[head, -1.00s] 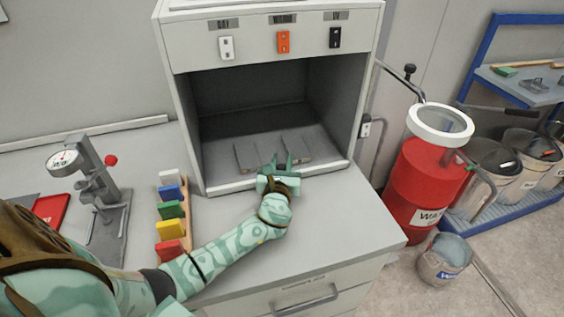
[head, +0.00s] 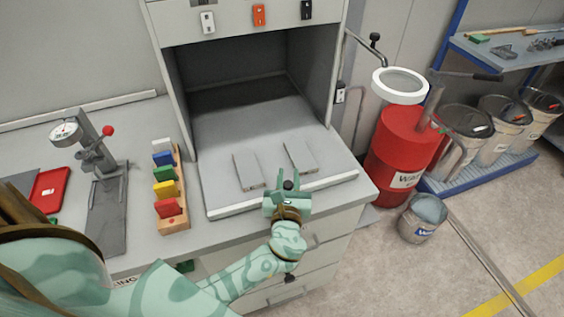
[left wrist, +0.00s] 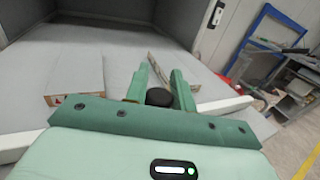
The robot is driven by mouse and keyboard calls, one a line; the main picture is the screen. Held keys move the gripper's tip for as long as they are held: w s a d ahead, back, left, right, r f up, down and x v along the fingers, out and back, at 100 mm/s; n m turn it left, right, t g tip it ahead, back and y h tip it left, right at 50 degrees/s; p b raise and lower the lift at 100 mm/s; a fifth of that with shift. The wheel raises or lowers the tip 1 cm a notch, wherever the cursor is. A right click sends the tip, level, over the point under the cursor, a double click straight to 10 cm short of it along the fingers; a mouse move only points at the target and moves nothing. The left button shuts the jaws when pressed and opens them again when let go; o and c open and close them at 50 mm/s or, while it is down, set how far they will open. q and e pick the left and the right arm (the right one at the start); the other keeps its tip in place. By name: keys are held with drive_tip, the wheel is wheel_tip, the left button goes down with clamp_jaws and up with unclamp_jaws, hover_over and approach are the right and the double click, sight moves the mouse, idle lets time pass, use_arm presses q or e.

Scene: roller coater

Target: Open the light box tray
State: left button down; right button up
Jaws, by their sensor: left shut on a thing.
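My green left gripper (head: 287,188) is at the middle of the tray's front lip, shut on the tray. A dark round knob (left wrist: 159,97) shows between its fingers in the left wrist view, where the pale lip (left wrist: 225,104) runs to both sides. The fingers hide the exact grip. My right gripper is not in view.
A rack of coloured blocks (head: 172,219) stands close left of the tray, with a dial gauge stand (head: 98,160) beyond it. A red waste drum (head: 400,150) and a bucket (head: 423,218) stand on the floor at the right. Drawers lie below the tray.

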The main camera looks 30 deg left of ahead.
use_arm(q)
drive_tip(key=shift+s+d, duration=0.55)
drive_tip(key=shift+d, duration=0.05)
drive_tip(key=c, duration=1.2)
unclamp_jaws()
drive_tip(key=v, duration=1.6)
drive_tip(key=shift+s, duration=0.15)
